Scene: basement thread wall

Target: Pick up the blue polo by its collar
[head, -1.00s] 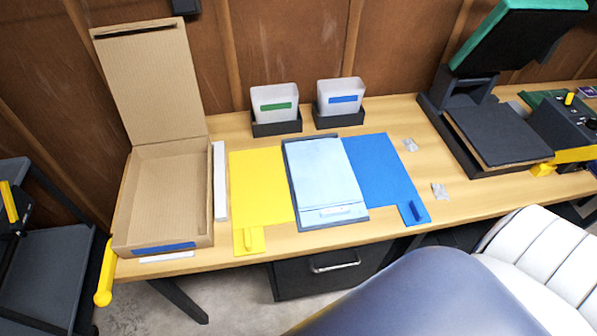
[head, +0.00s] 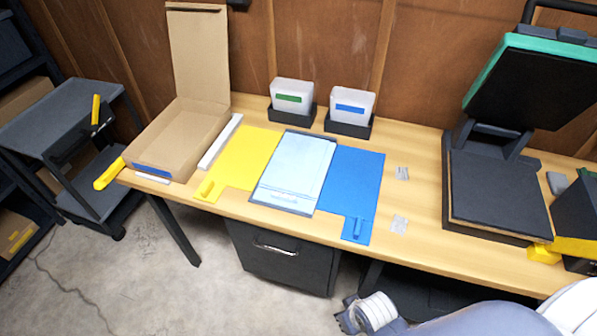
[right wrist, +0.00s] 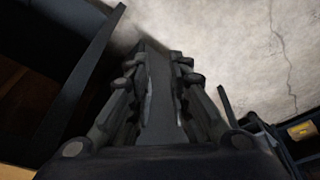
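A pale blue flat rectangle (head: 297,170) lies on a dark board (head: 331,134) in the middle of the table in the head view. It may be the folded polo, but I cannot make out a collar. A yellow mat (head: 246,160) is on its left and a blue mat (head: 356,180) on its right. My right gripper (head: 345,319) is low at the bottom of the head view, in front of the table and away from the pale blue rectangle. In the right wrist view its fingers (right wrist: 160,75) are apart, with no cloth between them. My left gripper is out of view.
An open cardboard box (head: 180,138) stands at the table's left end. A heat press (head: 495,190) with a raised lid fills the right side. A drawer unit (head: 285,258) is under the table. Small clear packets (head: 399,224) lie right of the blue mat.

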